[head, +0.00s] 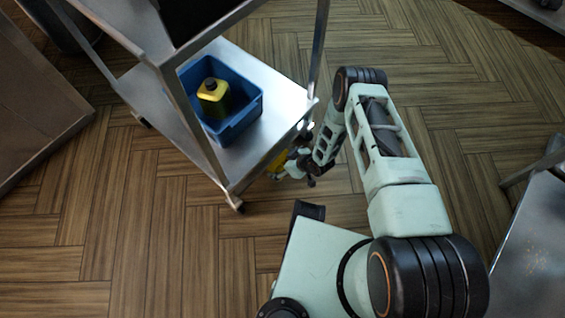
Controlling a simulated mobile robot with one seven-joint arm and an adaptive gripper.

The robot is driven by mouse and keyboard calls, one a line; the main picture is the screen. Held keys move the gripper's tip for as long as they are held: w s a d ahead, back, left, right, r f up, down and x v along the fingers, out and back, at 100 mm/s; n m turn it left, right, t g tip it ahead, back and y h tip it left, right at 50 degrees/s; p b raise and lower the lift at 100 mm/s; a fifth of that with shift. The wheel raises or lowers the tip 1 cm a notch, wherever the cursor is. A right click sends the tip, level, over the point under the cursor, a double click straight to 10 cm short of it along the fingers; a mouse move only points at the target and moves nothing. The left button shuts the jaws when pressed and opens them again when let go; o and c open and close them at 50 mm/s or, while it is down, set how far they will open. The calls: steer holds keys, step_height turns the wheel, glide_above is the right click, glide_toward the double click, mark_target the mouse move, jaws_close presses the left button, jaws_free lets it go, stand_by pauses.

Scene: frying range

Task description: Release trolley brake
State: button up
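The trolley (268,137) is a metal frame with shelves at the upper left. A caster (236,202) shows under its near corner, and another small dark caster (141,122) shows at its left side. My gripper (284,170) is low, beside the right edge of the lower shelf and partly behind my own arm. A small yellow part (277,161) shows at the gripper, just under the shelf edge. I cannot tell whether it is the brake or whether the gripper touches it. The fingers are too small and covered to read.
A blue bin (253,111) with a yellow, black-capped container (214,97) stands on the lower shelf. A brown cabinet (35,105) is at the left. A metal surface (535,245) is at the right edge. The wooden floor (450,100) is clear at the upper right.

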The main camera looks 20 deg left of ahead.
steer(key=shift+o, duration=0.8)
steer(key=v, duration=1.2)
